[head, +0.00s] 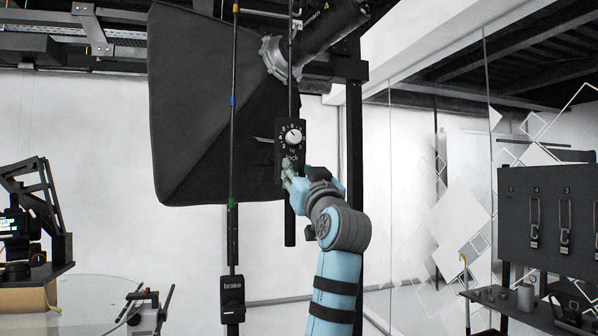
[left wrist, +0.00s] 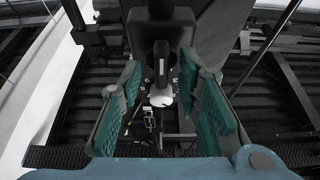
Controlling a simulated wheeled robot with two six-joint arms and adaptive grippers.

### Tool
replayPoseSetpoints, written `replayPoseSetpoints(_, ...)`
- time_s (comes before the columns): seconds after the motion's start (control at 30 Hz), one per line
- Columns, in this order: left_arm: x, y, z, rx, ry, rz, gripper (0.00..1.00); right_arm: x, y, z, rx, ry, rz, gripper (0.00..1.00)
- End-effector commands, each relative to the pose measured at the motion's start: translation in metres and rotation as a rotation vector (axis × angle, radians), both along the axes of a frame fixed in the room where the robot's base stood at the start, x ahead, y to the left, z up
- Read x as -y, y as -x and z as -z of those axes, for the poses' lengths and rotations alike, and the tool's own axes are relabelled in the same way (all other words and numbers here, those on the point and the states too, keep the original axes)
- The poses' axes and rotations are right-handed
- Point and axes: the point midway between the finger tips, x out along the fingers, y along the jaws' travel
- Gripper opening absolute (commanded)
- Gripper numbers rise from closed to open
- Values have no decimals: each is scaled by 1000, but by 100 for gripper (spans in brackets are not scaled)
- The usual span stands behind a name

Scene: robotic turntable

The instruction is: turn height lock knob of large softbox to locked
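The large softbox (head: 195,105) hangs at upper centre, its black hood facing left. A black control box (head: 280,150) hangs on a vertical pole beside it, with a white-marked dial (head: 294,137) and partly readable "lock" lettering below. My left gripper (head: 291,176) is at the box's lower end and hides part of it. In the left wrist view, its green-padded fingers (left wrist: 165,92) are spread either side of a grey bar-shaped knob (left wrist: 162,62) on a dark housing, with gaps visible on both sides. I cannot tell the knob's lock setting. My right gripper is out of view.
A thin black pole (head: 233,265) with a "brake" box (head: 232,292) stands left of my arm. A glass table (head: 95,305) with equipment is at lower left. A dark tool panel (head: 550,215) stands at right. Open space lies between my arm and the panel.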

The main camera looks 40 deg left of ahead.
Motion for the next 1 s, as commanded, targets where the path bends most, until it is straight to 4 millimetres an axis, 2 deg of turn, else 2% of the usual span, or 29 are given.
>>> replayPoseSetpoints(0.03,0,0,0,0,0,0,28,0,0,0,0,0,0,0)
replayPoseSetpoints(0.2,0,0,0,0,0,0,0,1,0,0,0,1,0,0)
replayPoseSetpoints(0.63,0,0,1,-57,-38,0,0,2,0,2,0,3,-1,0)
replayPoseSetpoints(1.0,0,1,0,-277,-192,1,0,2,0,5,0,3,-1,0)
